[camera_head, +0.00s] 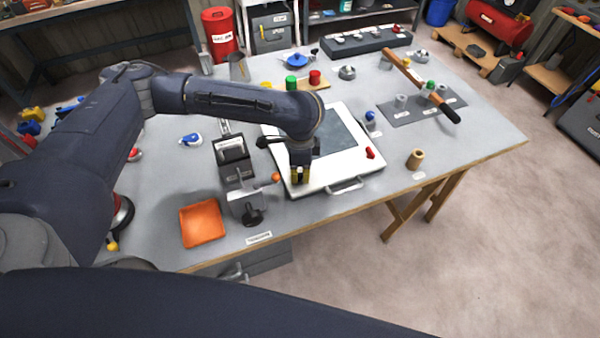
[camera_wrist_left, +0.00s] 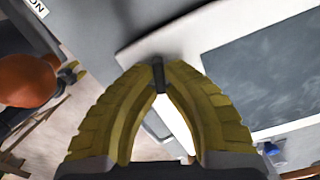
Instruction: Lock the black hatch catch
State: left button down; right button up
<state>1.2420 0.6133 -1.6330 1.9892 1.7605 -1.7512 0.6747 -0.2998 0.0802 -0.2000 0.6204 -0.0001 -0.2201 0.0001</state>
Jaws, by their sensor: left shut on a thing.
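The white hatch (camera_head: 335,174) with a dark window lies flat on the table in the head view, and its white edge also shows in the left wrist view (camera_wrist_left: 185,42). My left gripper (camera_head: 300,178) points down at the hatch's near-left corner. In the left wrist view its yellow fingers (camera_wrist_left: 158,75) are shut on the small black catch (camera_wrist_left: 158,66) at the hatch edge. The fingers hide most of the catch, so its angle is hard to tell. A red catch (camera_head: 370,152) sits at the near-right part of the hatch. My right gripper is not in view.
A grey clamp device (camera_head: 243,200) with an orange knob (camera_head: 276,177) stands just left of the hatch. An orange tray (camera_head: 202,223) lies further left. A tan cylinder (camera_head: 415,159) stands to the right. A hammer (camera_head: 420,86) lies behind it. The table's front edge is near.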

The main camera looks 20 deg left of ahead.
aim_at(300, 175)
pick_arm(q)
jog(key=m, duration=0.7)
jog(key=shift+s, duration=0.15)
jog(key=m, duration=0.6)
jog(key=shift+s+m, duration=0.1)
jog(key=shift+m, duration=0.2)
dwell(0.3)
jog(key=c, duration=1.5)
grip_release()
notch_tip(300, 175, up, 12)
